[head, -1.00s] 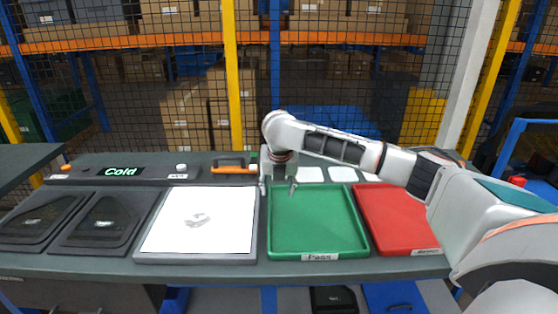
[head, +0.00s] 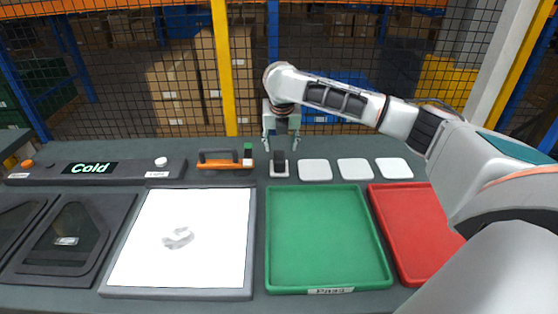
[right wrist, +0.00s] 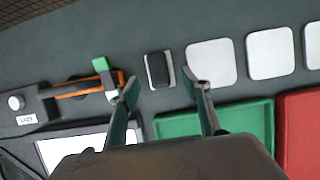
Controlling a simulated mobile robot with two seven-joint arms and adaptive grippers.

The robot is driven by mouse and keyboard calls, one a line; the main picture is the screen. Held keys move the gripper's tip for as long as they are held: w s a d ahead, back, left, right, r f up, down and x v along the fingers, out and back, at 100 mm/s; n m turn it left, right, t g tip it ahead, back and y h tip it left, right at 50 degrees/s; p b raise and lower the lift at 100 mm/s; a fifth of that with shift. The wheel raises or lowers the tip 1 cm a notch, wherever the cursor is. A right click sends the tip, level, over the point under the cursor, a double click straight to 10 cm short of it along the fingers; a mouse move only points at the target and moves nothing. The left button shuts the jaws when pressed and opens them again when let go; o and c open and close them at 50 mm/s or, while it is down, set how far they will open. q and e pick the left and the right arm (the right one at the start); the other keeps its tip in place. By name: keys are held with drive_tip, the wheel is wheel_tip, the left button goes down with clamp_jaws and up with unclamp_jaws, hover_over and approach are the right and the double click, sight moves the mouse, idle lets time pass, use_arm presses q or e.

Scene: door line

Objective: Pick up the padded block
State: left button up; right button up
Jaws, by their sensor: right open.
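The padded block is most likely the small dark block (head: 279,160) standing on a white square pad behind the green tray. In the right wrist view the dark block (right wrist: 158,69) lies between my fingertips in the picture, a little beyond them. My right gripper (head: 281,143) is open and empty, pointing down above the block. In the right wrist view its two fingers (right wrist: 160,82) are spread wide. I cannot tell the exact height gap. My left gripper is not in view.
An orange-handled tool (head: 225,165) with a green-topped piece (head: 248,155) lies left of the block. White pads (head: 315,169) line up to its right. The green tray (head: 325,235), red tray (head: 408,228) and white panel (head: 185,235) are in front. A mesh fence stands behind.

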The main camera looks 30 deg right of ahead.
sight(279, 156)
drive_tip(key=shift+w+f, duration=0.15)
drive_tip(key=shift+f, duration=0.8)
drive_tip(key=b+x, duration=0.1)
drive_tip(key=x, duration=0.3)
drive_tip(key=shift+a+f+b, duration=0.15)
drive_tip(key=shift+f+b, duration=0.15)
drive_tip(key=shift+w+f, duration=0.15)
drive_tip(key=shift+f, duration=0.1)
drive_tip(key=shift+r, duration=0.1)
drive_tip(key=c, duration=1.2)
